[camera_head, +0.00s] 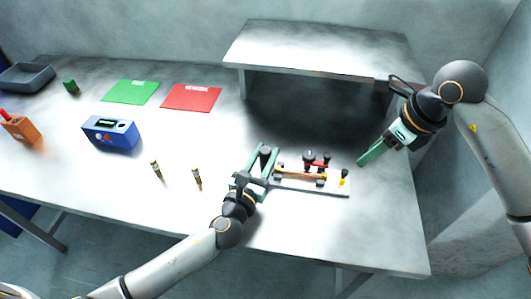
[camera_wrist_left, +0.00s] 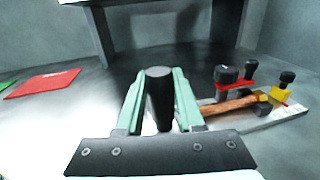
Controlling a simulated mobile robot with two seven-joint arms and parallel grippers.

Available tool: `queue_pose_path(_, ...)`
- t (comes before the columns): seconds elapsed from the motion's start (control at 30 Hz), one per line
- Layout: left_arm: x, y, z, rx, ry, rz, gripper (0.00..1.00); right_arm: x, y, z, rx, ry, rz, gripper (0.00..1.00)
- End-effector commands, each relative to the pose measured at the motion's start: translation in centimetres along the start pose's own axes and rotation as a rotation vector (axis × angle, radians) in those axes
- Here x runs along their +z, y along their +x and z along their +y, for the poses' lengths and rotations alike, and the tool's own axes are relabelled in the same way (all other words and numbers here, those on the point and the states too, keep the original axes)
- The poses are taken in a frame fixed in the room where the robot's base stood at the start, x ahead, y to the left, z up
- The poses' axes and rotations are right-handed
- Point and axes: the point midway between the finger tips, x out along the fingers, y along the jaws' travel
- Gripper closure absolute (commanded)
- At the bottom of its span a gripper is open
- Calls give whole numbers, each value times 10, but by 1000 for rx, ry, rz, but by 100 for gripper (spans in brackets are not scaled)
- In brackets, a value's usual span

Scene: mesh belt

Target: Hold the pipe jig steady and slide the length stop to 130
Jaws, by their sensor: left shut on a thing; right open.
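The pipe jig is a pale flat base (camera_head: 325,189) at the table's middle right, carrying a copper-coloured pipe (camera_head: 300,175). A red part with black knobs (camera_head: 320,162) stands behind the pipe. A yellow block (camera_head: 344,181) with a black knob, which looks like the length stop, sits at the right end; the left wrist view shows it too (camera_wrist_left: 280,96). Scale numbers are too small to read. My left gripper (camera_head: 264,150) is shut on the jig's black upright handle (camera_wrist_left: 159,92) at its left end. My right gripper (camera_head: 363,160) is open and empty, right of the jig.
A raised shelf (camera_head: 320,50) stands behind the jig. A blue device (camera_head: 110,133), two small brass-coloured pieces (camera_head: 197,178), a green mat (camera_head: 130,92) and a red mat (camera_head: 191,97) lie to the left. The table right of the jig is clear.

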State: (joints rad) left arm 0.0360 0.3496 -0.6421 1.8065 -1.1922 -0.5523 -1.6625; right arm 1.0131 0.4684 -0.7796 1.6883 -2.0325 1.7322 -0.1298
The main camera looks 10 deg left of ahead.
Motion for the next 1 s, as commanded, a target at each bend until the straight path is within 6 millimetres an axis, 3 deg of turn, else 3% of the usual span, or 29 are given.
queue_pose_path(0.2, 0, 0, 0, 1, 0, 0, 100, 0, 0, 0, 0, 0, 0, 50)
queue_pose_path(1.0, 0, 0, 0, 1, 1, 1, 100, 0, 0, 0, 0, 0, 0, 50)
